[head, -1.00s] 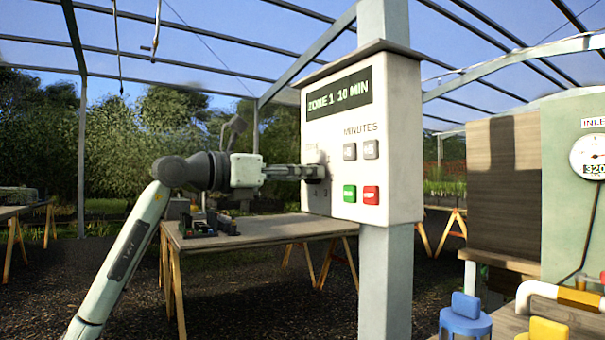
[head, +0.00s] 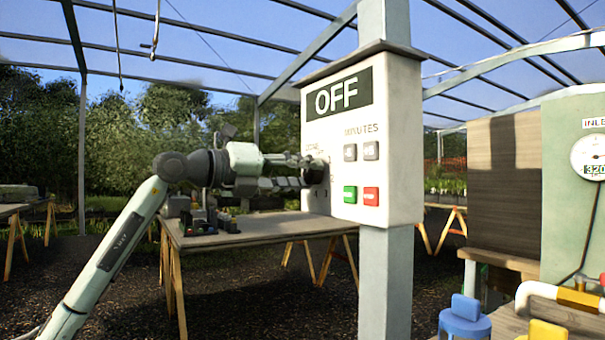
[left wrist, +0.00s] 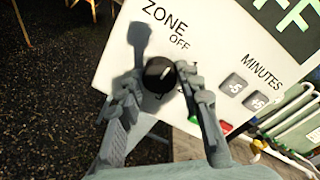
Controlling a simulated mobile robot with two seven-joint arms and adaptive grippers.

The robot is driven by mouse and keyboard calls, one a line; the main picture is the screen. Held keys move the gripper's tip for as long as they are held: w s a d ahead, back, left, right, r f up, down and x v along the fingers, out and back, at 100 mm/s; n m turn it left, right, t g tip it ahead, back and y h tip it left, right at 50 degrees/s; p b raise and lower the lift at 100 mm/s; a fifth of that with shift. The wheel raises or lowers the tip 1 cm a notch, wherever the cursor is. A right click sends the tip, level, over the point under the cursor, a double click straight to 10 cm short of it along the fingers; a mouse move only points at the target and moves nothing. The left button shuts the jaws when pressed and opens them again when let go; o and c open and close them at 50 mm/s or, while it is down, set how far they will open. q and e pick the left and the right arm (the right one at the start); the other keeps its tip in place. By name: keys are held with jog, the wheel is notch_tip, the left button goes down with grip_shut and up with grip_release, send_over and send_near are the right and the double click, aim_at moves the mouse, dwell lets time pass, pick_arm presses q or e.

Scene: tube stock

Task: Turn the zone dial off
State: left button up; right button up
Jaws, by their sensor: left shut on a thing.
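The zone dial (left wrist: 158,72) is a round black knob with a pale pointer mark, below the words ZONE and OFF in the left wrist view. The mark points roughly up toward OFF. It sits on the left of the white control box (head: 405,150), and the dial also shows dark at the fingertips in the head view (head: 319,172). The box's display (head: 337,96) reads OFF. My left gripper (head: 312,172) is shut on the dial, one finger on each side in the left wrist view (left wrist: 161,82). My right gripper is not in view.
The box has two grey MINUTES buttons, a green button (head: 350,194) and a red one (head: 371,196) close to the dial. It hangs on a grey post (head: 386,290). A wooden table (head: 270,232) stands behind my arm. Gauge and pipes are at right.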

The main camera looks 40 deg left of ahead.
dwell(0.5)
pick_arm(q)
jog(key=o, duration=1.2)
jog(key=shift+c, duration=0.2)
jog(key=shift+s, duration=0.1)
jog(key=v, duration=1.2)
jog(key=shift+d, duration=0.1)
